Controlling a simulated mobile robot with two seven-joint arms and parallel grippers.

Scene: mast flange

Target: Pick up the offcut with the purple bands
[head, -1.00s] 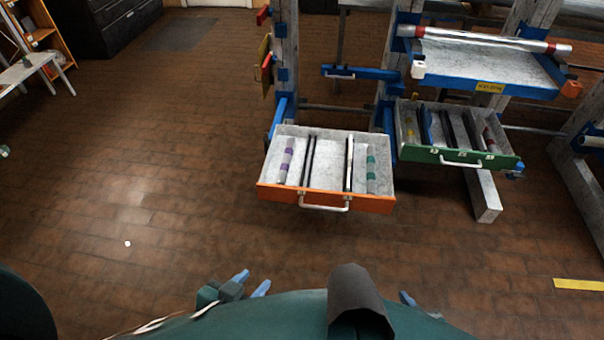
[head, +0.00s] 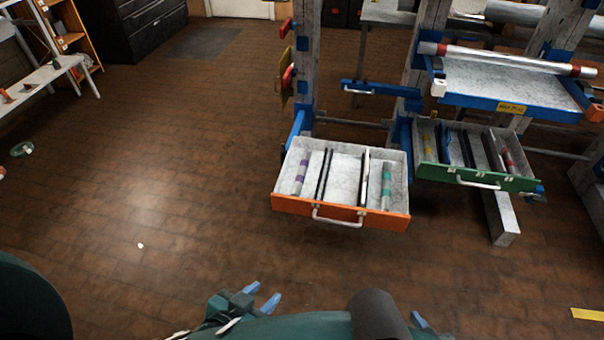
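The offcut with the purple bands (head: 301,176) is a grey tube lying in the left compartment of the open orange-fronted drawer (head: 340,214). A similar tube with teal bands (head: 386,185) lies in the right compartment of the same drawer. My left gripper (head: 262,295) is low in the view, in front of the drawer and apart from it. Its two blue fingers are spread with nothing between them. Of my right gripper (head: 418,319) only a blue fingertip shows; the rest is hidden behind my own body.
Dark dividers split the orange drawer. A green-fronted drawer (head: 477,179) with more tubes stands open to its right. Above it, a blue-edged tray (head: 500,82) has a long tube at its back. A post (head: 303,70) rises behind the orange drawer.

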